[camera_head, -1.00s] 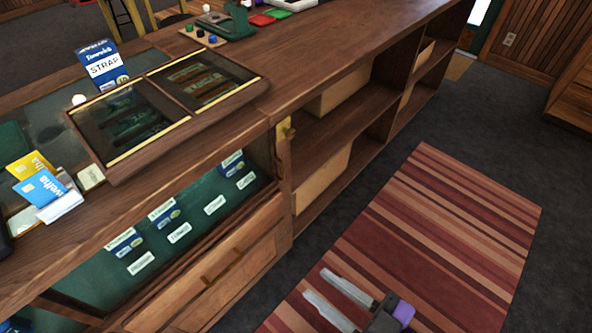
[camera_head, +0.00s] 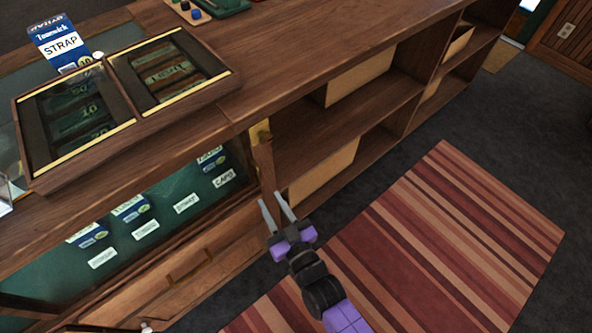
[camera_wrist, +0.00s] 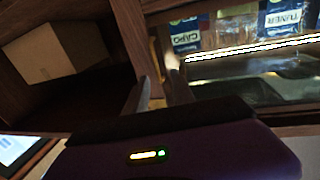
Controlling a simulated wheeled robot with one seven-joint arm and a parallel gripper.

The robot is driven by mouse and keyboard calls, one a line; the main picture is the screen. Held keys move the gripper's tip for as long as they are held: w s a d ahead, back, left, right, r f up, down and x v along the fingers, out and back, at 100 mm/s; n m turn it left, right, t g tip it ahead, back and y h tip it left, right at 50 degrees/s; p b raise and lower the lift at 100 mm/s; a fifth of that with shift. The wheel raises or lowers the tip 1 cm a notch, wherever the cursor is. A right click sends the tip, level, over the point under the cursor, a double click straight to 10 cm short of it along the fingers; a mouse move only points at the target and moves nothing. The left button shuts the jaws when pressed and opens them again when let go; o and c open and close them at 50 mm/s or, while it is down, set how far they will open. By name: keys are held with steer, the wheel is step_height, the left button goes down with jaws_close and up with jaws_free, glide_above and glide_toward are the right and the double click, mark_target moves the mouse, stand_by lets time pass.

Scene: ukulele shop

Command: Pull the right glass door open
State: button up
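The glass-fronted display case (camera_head: 180,222) is built into the counter front, with a green interior and several labelled cards. Its right end meets a wooden post (camera_head: 265,165) with a brass fitting (camera_head: 261,133). I cannot make out the door's own edge or whether it is ajar. My gripper (camera_head: 270,198) is in front of the lower right end of the case, by the post. Its two fingers are apart with nothing visible between them. In the wrist view the fingers (camera_wrist: 157,93) point towards the post, with the glass case (camera_wrist: 255,82) on the right. I cannot tell whether they touch anything.
Open shelves (camera_head: 340,120) with cardboard boxes (camera_head: 322,172) lie right of the post. A wooden drawer front (camera_head: 195,270) is under the case. A glazed two-panel tray (camera_head: 125,100) sits on the counter. A striped rug (camera_head: 430,240) and grey floor lie clear at right.

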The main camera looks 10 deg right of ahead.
mark_target(260, 178)
steer(key=x, duration=0.7)
steer(key=shift+w+d+f+b, duration=0.15)
steer(key=shift+w+d+b, duration=0.05)
steer(key=shift+w+b, duration=0.2)
jaws_close()
stand_by(1.2)
